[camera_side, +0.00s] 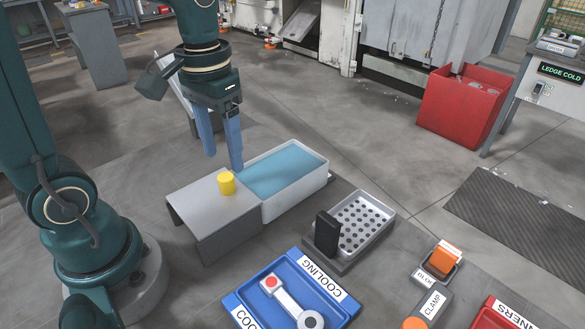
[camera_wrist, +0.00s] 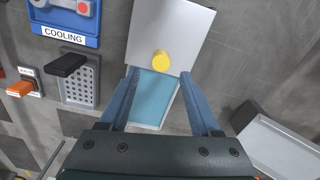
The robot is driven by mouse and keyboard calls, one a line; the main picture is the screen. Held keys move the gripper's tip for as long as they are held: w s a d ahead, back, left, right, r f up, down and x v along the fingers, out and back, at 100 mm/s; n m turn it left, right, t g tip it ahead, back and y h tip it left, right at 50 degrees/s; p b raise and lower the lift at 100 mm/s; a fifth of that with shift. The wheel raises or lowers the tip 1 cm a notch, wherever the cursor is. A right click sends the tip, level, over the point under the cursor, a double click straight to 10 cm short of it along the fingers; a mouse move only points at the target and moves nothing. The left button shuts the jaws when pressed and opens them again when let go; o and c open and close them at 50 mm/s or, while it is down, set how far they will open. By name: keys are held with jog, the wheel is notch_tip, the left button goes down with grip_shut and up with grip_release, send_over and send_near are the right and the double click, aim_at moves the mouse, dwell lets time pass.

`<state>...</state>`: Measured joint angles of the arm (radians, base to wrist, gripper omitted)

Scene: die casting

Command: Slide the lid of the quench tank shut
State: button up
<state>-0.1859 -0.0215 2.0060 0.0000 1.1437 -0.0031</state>
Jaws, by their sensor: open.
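The quench tank (camera_side: 294,190) is a white box of blue liquid, and its liquid also shows in the wrist view (camera_wrist: 152,95). Its grey lid (camera_side: 195,205) is slid to the left, and most of the liquid is uncovered. A yellow knob (camera_side: 227,183) stands upright on the lid near the edge by the liquid; in the wrist view the knob (camera_wrist: 161,61) is on the lid (camera_wrist: 185,28). My gripper (camera_side: 225,162) is open and empty, its blue fingers pointing down above and behind the knob. In the wrist view the fingertips (camera_wrist: 160,73) spread on either side below the knob, apart from it.
A perforated tray (camera_side: 372,226) with a black handle (camera_side: 327,233) stands right of the tank. A blue COOLING tray (camera_side: 262,308) holding a metal part is in front. A clamp, an orange-topped item (camera_side: 446,257) and a red bin (camera_side: 466,100) are farther right.

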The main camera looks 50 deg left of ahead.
aim_at(227, 176)
jog(key=shift+s+f, duration=0.1)
jog(key=shift+f, duration=2.6)
grip_shut()
